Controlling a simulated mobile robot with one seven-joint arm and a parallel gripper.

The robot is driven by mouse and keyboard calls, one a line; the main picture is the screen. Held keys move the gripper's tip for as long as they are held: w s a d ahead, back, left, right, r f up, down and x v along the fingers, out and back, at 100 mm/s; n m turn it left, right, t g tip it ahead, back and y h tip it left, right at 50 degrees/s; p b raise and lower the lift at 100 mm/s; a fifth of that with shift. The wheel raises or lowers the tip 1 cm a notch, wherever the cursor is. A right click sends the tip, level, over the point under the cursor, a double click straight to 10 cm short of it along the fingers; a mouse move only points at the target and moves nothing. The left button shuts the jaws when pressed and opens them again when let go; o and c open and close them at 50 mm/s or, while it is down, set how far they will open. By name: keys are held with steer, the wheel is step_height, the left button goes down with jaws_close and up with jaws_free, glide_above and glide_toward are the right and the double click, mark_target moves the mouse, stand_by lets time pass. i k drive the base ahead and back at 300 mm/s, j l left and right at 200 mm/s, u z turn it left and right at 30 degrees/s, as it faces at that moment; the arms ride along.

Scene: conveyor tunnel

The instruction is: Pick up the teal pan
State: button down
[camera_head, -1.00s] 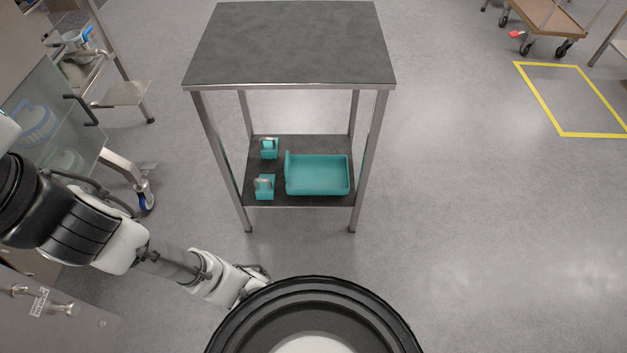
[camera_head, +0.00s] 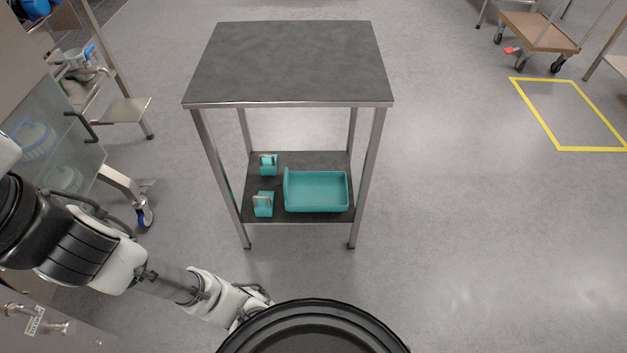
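The teal pan (camera_head: 318,192) is a shallow rectangular tray with a raised left edge. It lies on the lower shelf (camera_head: 330,160) of a small steel table, toward the right side. Two small teal pieces with pale handles, one at the back (camera_head: 268,164) and one at the front (camera_head: 263,204), stand left of the pan on the same shelf. My gripper (camera_head: 258,296) is low in the picture, well in front of the table and apart from the pan. It is partly hidden behind my dark round body part, so its fingers do not show clearly.
The grey table top (camera_head: 290,62) overhangs the shelf, with steel legs at its corners. A glass-fronted cabinet (camera_head: 50,140) and a wheeled frame (camera_head: 128,190) stand at left. A cart (camera_head: 540,32) is at the far right. The floor (camera_head: 480,230) on the right is clear.

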mark_target(311, 191)
steer(key=l+u, duration=0.15)
steer(key=u, duration=0.6)
steer(key=l+u, duration=0.75)
steer(key=l, duration=0.35)
steer(key=k+l+u, duration=0.1)
steer(key=l, duration=0.25)
steer(key=k+l, duration=0.1)
steer(key=l, duration=0.3)
steer(key=i+l, duration=0.1)
steer(key=i, duration=0.6)
steer(key=i+l, duration=0.1)
steer(key=i, duration=0.6)
steer(key=j+u, duration=0.05)
